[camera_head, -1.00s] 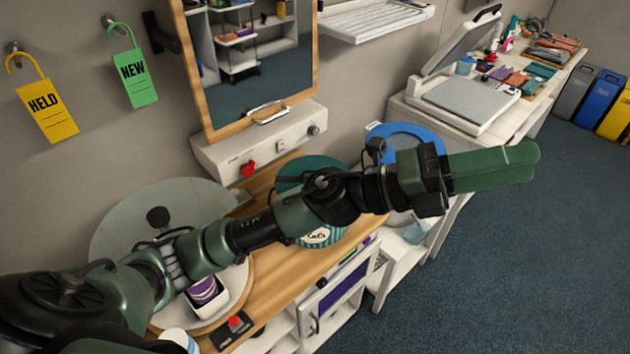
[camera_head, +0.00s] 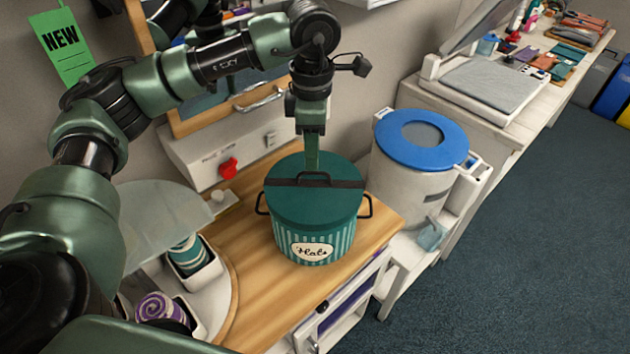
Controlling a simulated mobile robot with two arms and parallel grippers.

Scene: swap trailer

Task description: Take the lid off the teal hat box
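The teal hat box (camera_head: 314,235) stands upright on the wooden counter, with a striped side, a "Hats" label and a black handle on each side. Its teal lid (camera_head: 315,205) is on, with a dark strap across it and a small black handle (camera_head: 313,178) in the middle. My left gripper (camera_head: 312,165) points straight down over the lid. Its green fingertips are right at the handle, seen edge-on, and I cannot tell whether they touch or grip it. My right gripper is not in view.
A pale bin with a blue ring lid (camera_head: 422,138) stands to the right of the box. A white unit with a red knob (camera_head: 228,168) is behind the counter (camera_head: 262,305). A round turntable with small rolls (camera_head: 160,308) is at the left.

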